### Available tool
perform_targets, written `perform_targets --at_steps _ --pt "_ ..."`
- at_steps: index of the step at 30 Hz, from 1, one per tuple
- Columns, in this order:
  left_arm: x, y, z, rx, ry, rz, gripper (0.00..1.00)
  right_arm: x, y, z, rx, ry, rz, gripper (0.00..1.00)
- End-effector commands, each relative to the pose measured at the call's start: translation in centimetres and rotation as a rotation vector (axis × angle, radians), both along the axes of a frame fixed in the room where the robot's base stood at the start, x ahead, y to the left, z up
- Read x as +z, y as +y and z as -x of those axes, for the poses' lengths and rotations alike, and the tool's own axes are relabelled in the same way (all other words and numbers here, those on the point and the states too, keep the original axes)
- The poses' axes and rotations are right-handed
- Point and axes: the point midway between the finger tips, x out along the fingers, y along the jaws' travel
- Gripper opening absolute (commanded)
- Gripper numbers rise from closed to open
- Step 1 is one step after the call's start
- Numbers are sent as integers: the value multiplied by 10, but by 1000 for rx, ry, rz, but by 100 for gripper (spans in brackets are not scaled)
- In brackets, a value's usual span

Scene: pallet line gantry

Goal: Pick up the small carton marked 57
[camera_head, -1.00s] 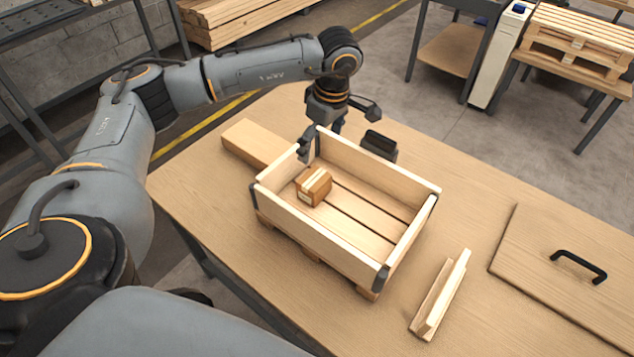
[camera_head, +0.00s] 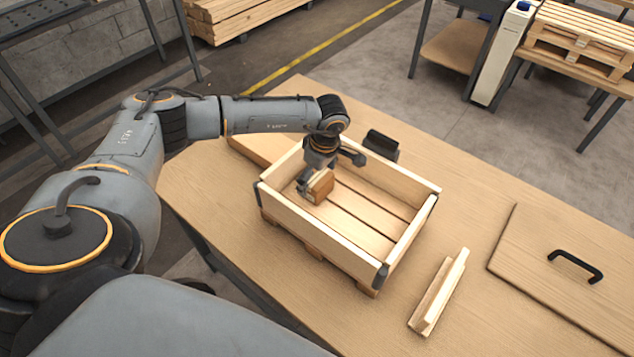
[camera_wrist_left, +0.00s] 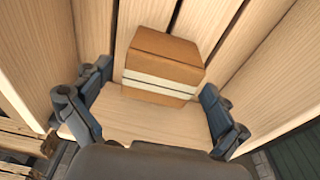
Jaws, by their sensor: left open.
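The small carton (camera_head: 320,187) is a brown box with a pale band, lying in the far left corner of the wooden crate (camera_head: 318,241). No number can be read on it. In the left wrist view the carton (camera_wrist_left: 163,64) sits on the slatted floor, a little ahead of and between the fingers. My left gripper (camera_head: 312,188) is open, pointing down into the crate. Its fingers (camera_wrist_left: 153,108) stand apart on both sides of the carton's near edge, with nothing gripped. In the head view the gripper hides part of the carton. My right gripper is not in view.
The crate walls stand close to the gripper at the corner. A dark block (camera_head: 380,145) is behind the crate, a plank (camera_head: 256,147) to its left. A wooden L-shaped piece (camera_head: 438,293) and a panel with a black handle (camera_head: 575,265) lie to the right.

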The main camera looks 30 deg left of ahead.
Motion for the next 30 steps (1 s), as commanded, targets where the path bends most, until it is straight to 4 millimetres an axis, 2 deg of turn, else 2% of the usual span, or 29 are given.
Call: perform_targets --at_steps 6,16,25,30 --pt "-1 0 0 0 0 0 95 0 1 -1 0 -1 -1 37" --pt "0 0 0 0 0 0 28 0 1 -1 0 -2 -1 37" --pt "2 0 0 0 -1 0 26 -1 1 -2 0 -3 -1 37" --pt "14 0 -1 -1 -4 1 26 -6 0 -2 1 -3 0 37"
